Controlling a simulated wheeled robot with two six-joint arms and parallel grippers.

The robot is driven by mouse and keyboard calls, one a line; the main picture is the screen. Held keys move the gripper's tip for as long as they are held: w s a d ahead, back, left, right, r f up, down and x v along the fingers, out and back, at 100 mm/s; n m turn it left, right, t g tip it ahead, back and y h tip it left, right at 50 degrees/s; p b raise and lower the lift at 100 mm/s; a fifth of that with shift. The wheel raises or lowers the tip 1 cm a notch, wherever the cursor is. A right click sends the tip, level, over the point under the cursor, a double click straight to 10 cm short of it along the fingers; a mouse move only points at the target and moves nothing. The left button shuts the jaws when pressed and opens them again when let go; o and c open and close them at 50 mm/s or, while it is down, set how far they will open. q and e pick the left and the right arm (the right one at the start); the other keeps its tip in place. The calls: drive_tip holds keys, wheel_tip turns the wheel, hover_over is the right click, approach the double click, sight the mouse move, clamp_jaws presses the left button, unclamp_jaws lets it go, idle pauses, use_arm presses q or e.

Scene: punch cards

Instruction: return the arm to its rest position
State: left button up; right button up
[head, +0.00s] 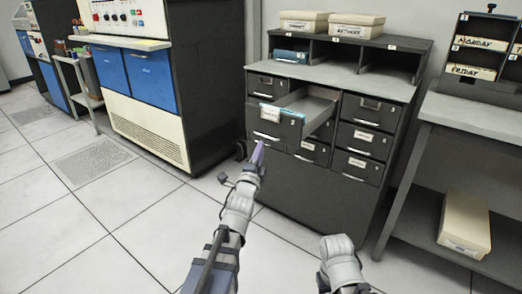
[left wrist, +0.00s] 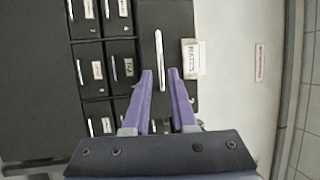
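My left gripper (head: 258,155) is in front of the dark drawer cabinet (head: 317,209), just below and left of the front of a pulled-out drawer (head: 292,119). In the left wrist view its two purple fingers (left wrist: 160,76) stand apart. A drawer front with a long pale handle (left wrist: 159,48) and a label lies beyond the fingertips; the handle shows in line with the gap. I see nothing clamped between the fingers. Part of my right arm shows at the bottom of the head view, but its gripper is not seen.
The open drawer sticks out toward me. Two lidded boxes (head: 303,23) (head: 357,25) stand on the cabinet top. A grey table (head: 470,118) with a card rack (head: 484,48) is at right, a box (head: 464,224) on its lower shelf. Tiled floor (head: 100,225) at left is clear.

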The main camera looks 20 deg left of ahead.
use_arm(q)
drive_tip(key=s+d+f+n+g, duration=0.4)
drive_tip(key=d+f+g, duration=0.2)
drive_tip(key=f, duration=0.4)
drive_tip(key=s+d+f+n+g, duration=0.3)
drive_tip(key=s+d+f+g, duration=0.2)
drive_tip(key=f, duration=0.4)
drive_tip(key=s+d+f+n+g, duration=0.3)
drive_tip(key=s+g, duration=0.1)
drive_tip(key=s, duration=0.5)
drive_tip(key=s+d+f+n+g, duration=0.2)
drive_tip(key=s+f+g, duration=0.25)
drive_tip(key=s, duration=0.55)
wheel_tip(320, 180, up, 37)
drive_tip(key=p, duration=3.6)
drive_tip(key=shift+s+d+n+g, duration=0.2)
drive_tip(key=shift+s+n+g, duration=0.1)
drive_tip(key=shift+n+g, duration=0.1)
drive_tip(key=shift+f, duration=0.15)
